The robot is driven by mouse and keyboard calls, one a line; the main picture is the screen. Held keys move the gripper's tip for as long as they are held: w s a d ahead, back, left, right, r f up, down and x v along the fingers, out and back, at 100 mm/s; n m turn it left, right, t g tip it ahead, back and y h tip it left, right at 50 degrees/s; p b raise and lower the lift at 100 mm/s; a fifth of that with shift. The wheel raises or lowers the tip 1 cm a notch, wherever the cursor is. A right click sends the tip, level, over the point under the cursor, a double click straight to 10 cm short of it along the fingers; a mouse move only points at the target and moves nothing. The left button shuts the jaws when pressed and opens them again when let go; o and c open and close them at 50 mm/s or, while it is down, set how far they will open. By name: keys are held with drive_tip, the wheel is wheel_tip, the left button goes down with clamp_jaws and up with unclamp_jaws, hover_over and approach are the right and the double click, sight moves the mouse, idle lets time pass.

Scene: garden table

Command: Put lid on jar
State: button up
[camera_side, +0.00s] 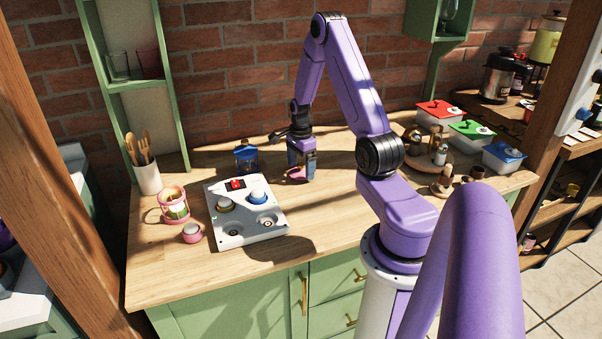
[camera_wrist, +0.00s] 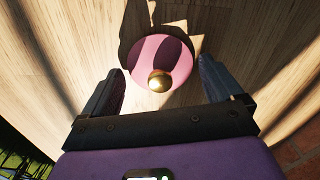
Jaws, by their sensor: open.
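A round pink lid (camera_wrist: 146,50) with a gold knob (camera_wrist: 159,81) lies on the wooden table; in the side view the lid (camera_side: 297,177) is below my gripper. My gripper (camera_wrist: 160,66) is open, with one finger on each side of the lid and gaps to its edge. In the side view my gripper (camera_side: 301,168) points down over the table. A clear jar with pink trim (camera_side: 174,206) stands at the left of the table with coloured contents. I cannot tell how its top stands.
A white panel with knobs (camera_side: 262,232) lies between the jar and my gripper. A small pink pot (camera_side: 192,233) is in front of the jar. A blue-topped jar (camera_side: 246,158) stands behind the panel. A utensil holder (camera_side: 147,178) and lidded boxes (camera_side: 470,131) flank the table.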

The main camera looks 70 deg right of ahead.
drive_tip(key=c, duration=1.2)
drive_tip(key=shift+s+a+f, duration=0.1)
drive_tip(key=shift+c, duration=1.3)
drive_tip(key=shift+c, duration=0.2)
